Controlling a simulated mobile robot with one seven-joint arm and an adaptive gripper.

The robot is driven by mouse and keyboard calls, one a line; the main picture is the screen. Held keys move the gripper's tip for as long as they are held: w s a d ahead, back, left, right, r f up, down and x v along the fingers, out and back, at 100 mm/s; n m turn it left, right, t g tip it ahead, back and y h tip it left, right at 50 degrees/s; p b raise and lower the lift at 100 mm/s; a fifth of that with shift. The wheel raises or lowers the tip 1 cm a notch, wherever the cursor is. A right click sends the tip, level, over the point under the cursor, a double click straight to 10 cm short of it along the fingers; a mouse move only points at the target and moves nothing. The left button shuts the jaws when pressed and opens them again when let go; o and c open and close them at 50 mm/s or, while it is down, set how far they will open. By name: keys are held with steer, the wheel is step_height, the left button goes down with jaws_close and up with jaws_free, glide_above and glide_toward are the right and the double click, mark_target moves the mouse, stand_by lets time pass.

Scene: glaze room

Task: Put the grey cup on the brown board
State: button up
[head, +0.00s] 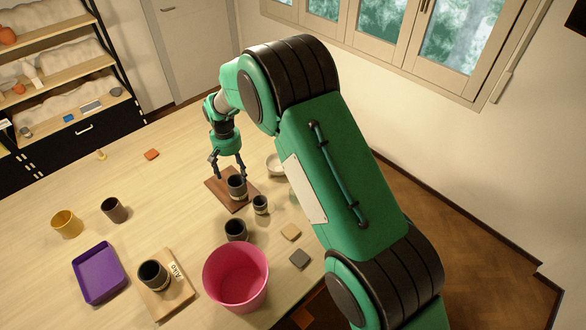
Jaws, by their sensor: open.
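The brown board (215,187) lies on the table under my gripper. A dark grey cup (237,188) with a paler lower band stands upright on it, towards its right side. My gripper (229,172) points down over the board with its fingers spread open. The fingertips are close to the cup's rim; I cannot tell whether they touch it. Other dark cups look similar: a small one (260,205) just right of the board, one (236,230) in front of it, and one (152,274) on a pale lettered board (178,293).
A pink bucket (236,277) stands at the front, with a purple tray (99,272) to the left. A yellow cup (67,224) and a brown cup (115,210) stand at left. A pale bowl (276,163) is right of my gripper. The table's back left is mostly clear.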

steer(key=s+d+r+m+t, duration=0.1)
steer(key=d+r, duration=0.6)
steer(key=r, duration=0.3)
steer(key=s+d+r, duration=0.1)
steer(key=d+r, duration=0.6)
steer(key=r, duration=0.2)
steer(key=s+d+r+m+t, duration=0.1)
steer(key=s+d+r, duration=0.3)
steer(key=d+r, duration=0.25)
steer(key=s+d+r+t, duration=0.1)
steer(key=s+d+r, duration=0.4)
steer(key=d+r, duration=0.15)
steer(key=s+d+r+m+t, duration=0.1)
steer(key=s+d+r, duration=0.2)
steer(key=s+d, duration=0.4)
steer(key=s+d+r+m, duration=0.1)
steer(key=s+d+r, duration=0.3)
steer(key=s+d, duration=0.3)
steer(key=s+d+f, duration=0.1)
steer(key=s+d, duration=0.1)
steer(key=s, duration=0.5)
steer(key=s+d+f+t, duration=0.1)
steer(key=s+d, duration=0.2)
steer(key=s, duration=0.4)
steer(key=shift+s+d+m+t, duration=0.2)
steer(key=shift+s+m+t, duration=0.1)
steer(key=shift+s, duration=0.1)
steer(key=shift+f, duration=0.1)
